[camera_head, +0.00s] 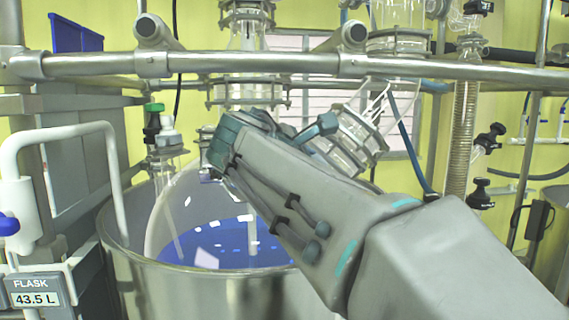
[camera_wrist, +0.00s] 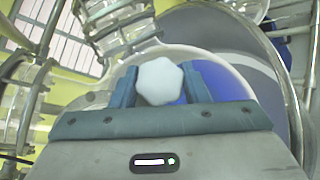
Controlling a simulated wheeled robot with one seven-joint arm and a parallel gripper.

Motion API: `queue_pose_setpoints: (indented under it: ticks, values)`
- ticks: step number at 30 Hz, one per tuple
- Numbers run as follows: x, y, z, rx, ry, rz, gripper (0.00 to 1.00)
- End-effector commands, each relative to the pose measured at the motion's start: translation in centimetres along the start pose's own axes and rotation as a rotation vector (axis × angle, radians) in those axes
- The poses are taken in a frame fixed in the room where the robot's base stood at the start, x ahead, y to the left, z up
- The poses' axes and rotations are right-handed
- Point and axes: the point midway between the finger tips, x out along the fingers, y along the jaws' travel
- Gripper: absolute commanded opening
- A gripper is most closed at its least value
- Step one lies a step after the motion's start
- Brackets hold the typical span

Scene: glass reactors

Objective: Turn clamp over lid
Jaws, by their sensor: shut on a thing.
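My gripper (camera_wrist: 161,80) shows in the wrist view with its two blue fingers on either side of a white faceted, knob-like piece (camera_wrist: 160,81), and it is shut on that piece. Whether this piece belongs to the clamp or the lid I cannot tell. In the head view my gripper (camera_head: 222,145) is over the large clear flask (camera_head: 178,205), and my own arm hides the piece there. The flask holds blue liquid (camera_head: 230,243). No clamp over a lid can be made out for certain.
The flask sits in a round metal vessel (camera_head: 190,292). A steel rail (camera_head: 215,63) crosses above. Glass fittings (camera_head: 355,138) with ring flanges are behind my gripper. A green-capped fitting (camera_head: 153,108) stands at left, near a white tubular handle (camera_head: 75,131).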

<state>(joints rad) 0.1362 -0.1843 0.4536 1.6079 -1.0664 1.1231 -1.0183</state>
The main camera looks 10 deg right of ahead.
Motion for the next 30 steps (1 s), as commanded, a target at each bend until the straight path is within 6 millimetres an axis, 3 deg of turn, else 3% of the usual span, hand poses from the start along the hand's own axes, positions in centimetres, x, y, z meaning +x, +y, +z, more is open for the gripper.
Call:
queue_pose_setpoints:
  ticks: [9, 10, 12, 23, 30]
  values:
    - [0.1, -0.1, -0.1, 0.002, 0.001, -0.004, 0.19]
    - [0.1, -0.1, -0.1, 0.002, 0.001, -0.004, 0.47]
    - [0.1, -0.1, -0.1, 0.002, 0.001, -0.003, 0.63]
    - [-0.5, 0.0, 0.0, 0.002, 0.001, 0.000, 0.63]
    - [-4.7, 0.0, -0.1, 0.003, 0.002, 0.004, 0.63]
